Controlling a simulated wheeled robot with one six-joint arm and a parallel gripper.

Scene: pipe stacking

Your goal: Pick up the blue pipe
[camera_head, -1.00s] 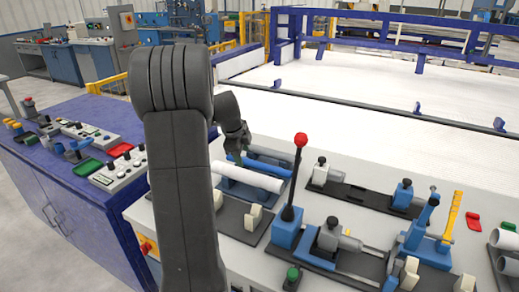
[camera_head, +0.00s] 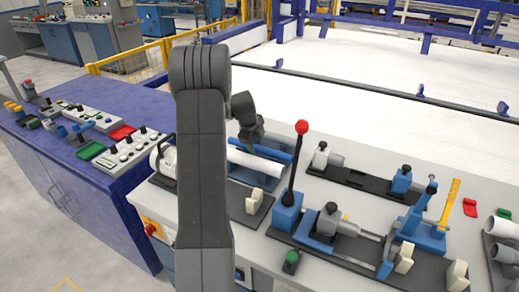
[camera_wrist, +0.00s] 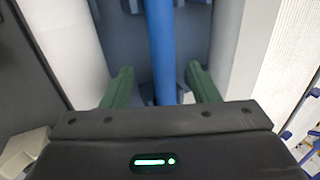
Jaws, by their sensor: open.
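The blue pipe (camera_wrist: 161,45) runs up the middle of the wrist view, between the two green fingers of my open gripper (camera_wrist: 162,84). There is a gap on each side of the pipe, and the gripper's black body hides its near end. In the head view the blue pipe (camera_head: 276,153) lies on the workbench just behind a white pipe (camera_head: 258,164). My wrist hangs over its left part there, and the fingertips are hard to make out.
The white pipe (camera_wrist: 68,40) lies close on the left in the wrist view. A red-knobbed lever (camera_head: 301,128) stands upright right of the pipes. Clamps and fixtures cover the bench (camera_head: 340,187) further right. Button panels (camera_head: 125,150) sit on the purple cabinet at left.

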